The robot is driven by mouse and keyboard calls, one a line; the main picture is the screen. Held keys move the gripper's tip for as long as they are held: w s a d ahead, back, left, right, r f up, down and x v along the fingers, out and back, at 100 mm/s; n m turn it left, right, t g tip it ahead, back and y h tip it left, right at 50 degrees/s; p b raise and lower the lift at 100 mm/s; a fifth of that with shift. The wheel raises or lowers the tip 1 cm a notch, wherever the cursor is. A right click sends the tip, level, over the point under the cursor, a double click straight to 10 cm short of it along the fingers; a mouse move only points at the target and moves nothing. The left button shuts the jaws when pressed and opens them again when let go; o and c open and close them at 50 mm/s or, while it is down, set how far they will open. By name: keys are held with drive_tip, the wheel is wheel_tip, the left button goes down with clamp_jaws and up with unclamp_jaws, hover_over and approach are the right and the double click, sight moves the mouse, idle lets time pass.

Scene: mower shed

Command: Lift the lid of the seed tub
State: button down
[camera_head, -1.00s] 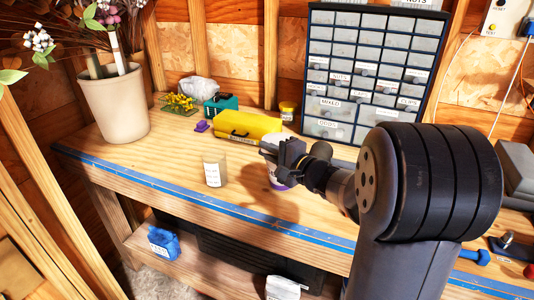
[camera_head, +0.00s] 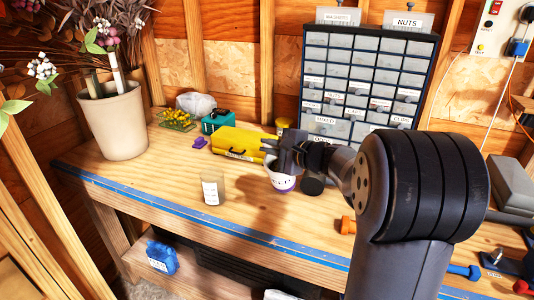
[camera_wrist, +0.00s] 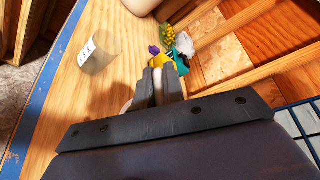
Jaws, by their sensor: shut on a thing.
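The seed tub (camera_head: 282,182) is a small white tub with a purple lower edge and a partly hidden label, standing on the bench in the head view. My gripper (camera_head: 273,150) is just above it and hides its top. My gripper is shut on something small.
A translucent labelled cup (camera_head: 213,190) stands left of the tub; it also shows in the wrist view (camera_wrist: 99,52). A drawer cabinet (camera_head: 368,75) stands at the back. A plant pot (camera_head: 113,120) is at left.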

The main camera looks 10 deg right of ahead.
drive_tip(key=shift+w+d+r, duration=0.45)
drive_tip(key=shift+w+r, duration=0.05)
drive_tip(key=shift+w, duration=0.2)
idle(1.2)
drive_tip(key=c, duration=1.5)
unclamp_jaws()
drive_tip(key=b+v, duration=0.2)
drive_tip(key=v, duration=0.9)
drive_tip(key=shift+r, duration=0.15)
